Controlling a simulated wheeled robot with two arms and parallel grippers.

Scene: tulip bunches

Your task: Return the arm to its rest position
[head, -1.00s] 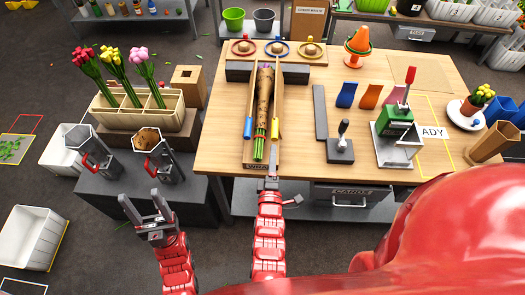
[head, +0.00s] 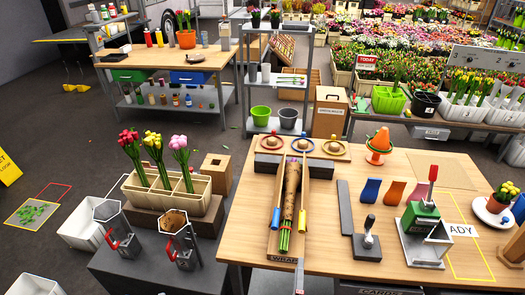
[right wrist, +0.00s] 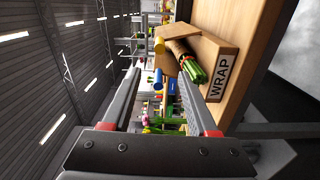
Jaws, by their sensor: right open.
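My right gripper (head: 299,274) shows only as a thin grey fingertip at the bottom edge of the head view, just in front of the wrap tray. In the right wrist view my right gripper (right wrist: 160,76) is open, with nothing between its fingers. The wrap tray (right wrist: 222,72), marked WRAP, lies beyond the fingers to the right. A brown-wrapped bunch with green stems (right wrist: 194,68) lies in it, apart from the fingers. In the head view the wrapped bunch (head: 290,195) rests lengthwise in the wooden wrap tray (head: 273,241). My left gripper is out of view.
Flower displays stand behind.

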